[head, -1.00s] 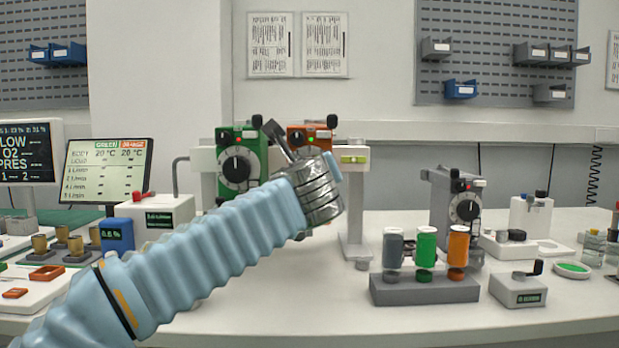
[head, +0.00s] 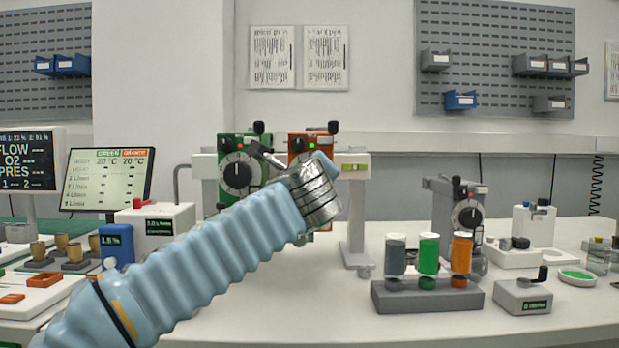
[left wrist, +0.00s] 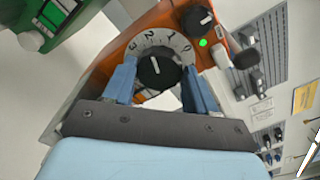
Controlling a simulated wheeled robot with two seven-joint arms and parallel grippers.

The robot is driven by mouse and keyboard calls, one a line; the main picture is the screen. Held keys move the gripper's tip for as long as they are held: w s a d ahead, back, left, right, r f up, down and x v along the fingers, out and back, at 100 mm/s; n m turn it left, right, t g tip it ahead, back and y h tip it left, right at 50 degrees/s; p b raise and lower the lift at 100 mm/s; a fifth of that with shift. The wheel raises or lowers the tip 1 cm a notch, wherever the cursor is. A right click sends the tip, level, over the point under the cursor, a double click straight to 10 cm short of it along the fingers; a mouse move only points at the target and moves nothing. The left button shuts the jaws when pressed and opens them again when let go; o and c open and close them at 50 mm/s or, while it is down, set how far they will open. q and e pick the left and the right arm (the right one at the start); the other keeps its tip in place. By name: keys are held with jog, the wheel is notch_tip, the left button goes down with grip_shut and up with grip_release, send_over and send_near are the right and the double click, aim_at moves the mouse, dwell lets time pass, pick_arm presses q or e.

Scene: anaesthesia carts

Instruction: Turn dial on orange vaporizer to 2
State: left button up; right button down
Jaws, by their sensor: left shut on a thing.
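The orange vaporizer (head: 325,148) stands beside the green vaporizer (head: 237,148) on a white stand at the back of the bench. In the left wrist view its orange body (left wrist: 95,75) carries a black dial (left wrist: 160,70) in a pale ring numbered 0 to 3. A short pale mark shows on the dial; it seems to lean toward the 2, but the exact setting is hard to read. My left gripper (left wrist: 160,78) has a blue finger on each side of the dial and is shut on it. In the head view my arm hides the vaporizer's lower part. My right gripper is not in view.
A green light (left wrist: 203,42) and a smaller black knob (left wrist: 198,20) sit near the dial. A grey rack (head: 428,296) with grey, green and orange bottles stands right of my arm. A tilted monitor (head: 108,180) stands at left. The bench front centre is clear.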

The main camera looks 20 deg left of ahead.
pick_arm(q)
jog(key=shift+f, duration=0.1)
jog(key=o, duration=1.1)
jog(key=shift+c, duration=0.2)
